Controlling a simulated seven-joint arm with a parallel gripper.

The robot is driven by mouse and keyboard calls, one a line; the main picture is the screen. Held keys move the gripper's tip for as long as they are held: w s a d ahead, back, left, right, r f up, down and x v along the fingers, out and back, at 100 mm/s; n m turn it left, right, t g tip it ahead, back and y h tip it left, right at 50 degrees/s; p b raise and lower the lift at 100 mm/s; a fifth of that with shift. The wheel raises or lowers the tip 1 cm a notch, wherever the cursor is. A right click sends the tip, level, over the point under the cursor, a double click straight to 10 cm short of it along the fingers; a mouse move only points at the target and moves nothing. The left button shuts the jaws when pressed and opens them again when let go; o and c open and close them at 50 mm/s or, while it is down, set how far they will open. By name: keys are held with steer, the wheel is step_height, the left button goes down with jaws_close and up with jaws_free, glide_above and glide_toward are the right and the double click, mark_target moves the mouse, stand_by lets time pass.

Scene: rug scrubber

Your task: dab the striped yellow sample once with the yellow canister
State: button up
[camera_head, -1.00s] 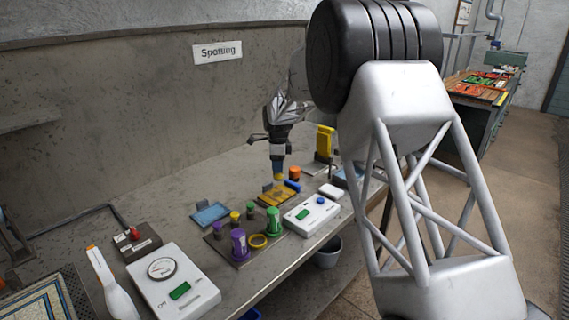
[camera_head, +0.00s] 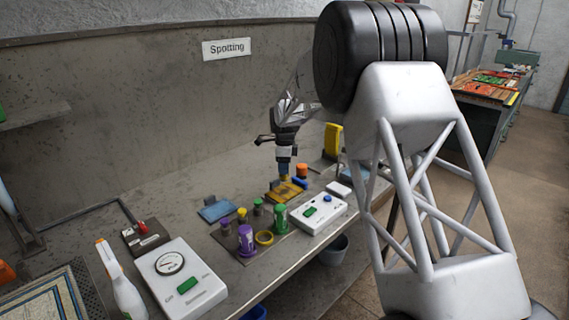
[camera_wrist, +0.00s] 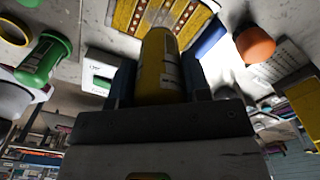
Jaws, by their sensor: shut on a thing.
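My gripper (camera_head: 284,171) points down over the bench and is shut on the yellow canister (camera_wrist: 160,68). In the wrist view the canister stands between the two dark fingers, its free end towards the striped yellow sample (camera_wrist: 185,14). In the head view the sample (camera_head: 281,194) lies flat on the bench directly below the gripper. The canister (camera_head: 284,179) shows only as a small yellow piece under the fingers. Its lower end is at or very close to the sample; I cannot tell whether they touch.
A blue cylinder (camera_head: 299,182) and an orange-capped one (camera_head: 301,170) stand close beside the sample. A green canister (camera_head: 280,217), a purple one (camera_head: 246,238) and a yellow ring (camera_head: 264,238) are in front. A white box (camera_head: 327,213) with buttons sits to the right.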

mark_target(285, 178)
steer(key=shift+f, duration=2.1)
steer(key=shift+f, duration=0.65)
stand_by(0.3)
steer(key=shift+r, duration=3.55)
